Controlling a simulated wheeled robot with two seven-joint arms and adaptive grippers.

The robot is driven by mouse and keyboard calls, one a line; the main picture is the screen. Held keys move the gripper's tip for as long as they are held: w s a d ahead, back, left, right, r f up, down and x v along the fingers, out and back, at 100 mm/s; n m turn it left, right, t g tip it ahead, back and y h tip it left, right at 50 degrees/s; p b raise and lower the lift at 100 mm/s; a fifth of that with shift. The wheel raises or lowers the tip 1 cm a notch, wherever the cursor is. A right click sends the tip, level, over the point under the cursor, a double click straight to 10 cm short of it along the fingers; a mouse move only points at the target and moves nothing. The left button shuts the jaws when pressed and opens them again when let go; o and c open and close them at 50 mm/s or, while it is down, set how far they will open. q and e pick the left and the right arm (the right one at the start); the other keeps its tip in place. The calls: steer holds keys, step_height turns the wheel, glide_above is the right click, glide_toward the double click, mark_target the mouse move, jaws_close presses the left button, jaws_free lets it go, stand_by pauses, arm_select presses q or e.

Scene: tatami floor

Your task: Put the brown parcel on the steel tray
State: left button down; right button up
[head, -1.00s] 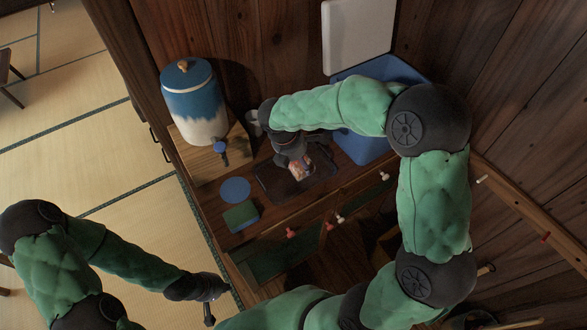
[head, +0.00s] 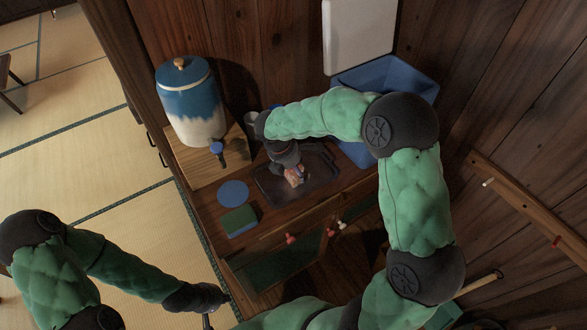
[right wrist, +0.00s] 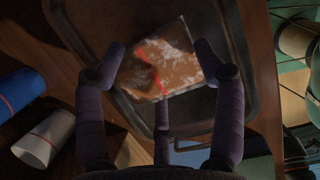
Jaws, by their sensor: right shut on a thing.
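The brown parcel (right wrist: 158,62), with pale patches and a red line, is between the dark fingers of my right gripper (right wrist: 160,75) in the right wrist view. The gripper is shut on it. In the head view the parcel (head: 294,177) shows small below my right gripper (head: 288,165), over the dark steel tray (head: 322,166). The tray also shows behind the parcel in the right wrist view (right wrist: 262,75). I cannot tell whether the parcel touches the tray. My left gripper (head: 208,312) hangs low at left, away from the cabinet; its fingers are too small to read.
A blue and white dispenser (head: 191,103) stands on a wooden stand left of the tray. A blue disc (head: 233,192) and a green sponge-like block (head: 238,220) lie left of it. A blue bin (head: 400,78) is behind. Blue (right wrist: 20,90) and white (right wrist: 43,138) cups are near the gripper.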

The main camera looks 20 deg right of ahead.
steer(key=shift+f, duration=0.1)
steer(key=o, duration=1.3)
steer(key=p+v, duration=0.4)
steer(key=v, duration=0.8)
steer(key=shift+p, duration=0.3)
